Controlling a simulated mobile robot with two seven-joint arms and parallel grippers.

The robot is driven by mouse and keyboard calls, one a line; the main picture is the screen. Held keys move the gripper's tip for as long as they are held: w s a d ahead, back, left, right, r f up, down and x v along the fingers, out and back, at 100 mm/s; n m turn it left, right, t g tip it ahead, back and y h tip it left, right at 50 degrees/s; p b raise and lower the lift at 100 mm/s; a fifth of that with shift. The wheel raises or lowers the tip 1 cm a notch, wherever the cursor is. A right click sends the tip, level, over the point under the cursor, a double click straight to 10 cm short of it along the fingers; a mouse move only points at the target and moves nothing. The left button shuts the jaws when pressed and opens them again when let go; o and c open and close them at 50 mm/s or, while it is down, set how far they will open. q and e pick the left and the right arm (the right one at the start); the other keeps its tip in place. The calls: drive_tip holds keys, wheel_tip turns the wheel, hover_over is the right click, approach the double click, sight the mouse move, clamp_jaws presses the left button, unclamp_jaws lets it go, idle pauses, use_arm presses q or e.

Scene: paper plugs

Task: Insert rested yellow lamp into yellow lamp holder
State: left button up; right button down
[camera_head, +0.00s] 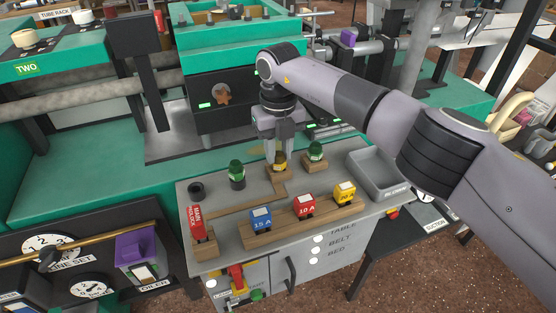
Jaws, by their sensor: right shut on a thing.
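My right gripper (278,152) points straight down over the grey console top, its fingers shut on the small yellow lamp (281,160). The fingers cover much of the lamp. The lamp is low, just above or at a wooden piece (279,182); I cannot tell whether it touches it. A yellow lamp holder cannot be made out clearly; it may be hidden under the lamp and fingers. My left gripper is not in view.
Green lamps stand on either side, one in a dark holder (237,183), one on a wooden block (315,163). A dark round holder (196,190) is at left. A grey tray (383,189) sits right.

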sight(278, 153)
drive_tip(key=shift+r, duration=0.15)
drive_tip(key=shift+r+p, duration=1.7)
drive_tip(key=shift+r, duration=0.7)
drive_tip(key=shift+r, duration=0.1)
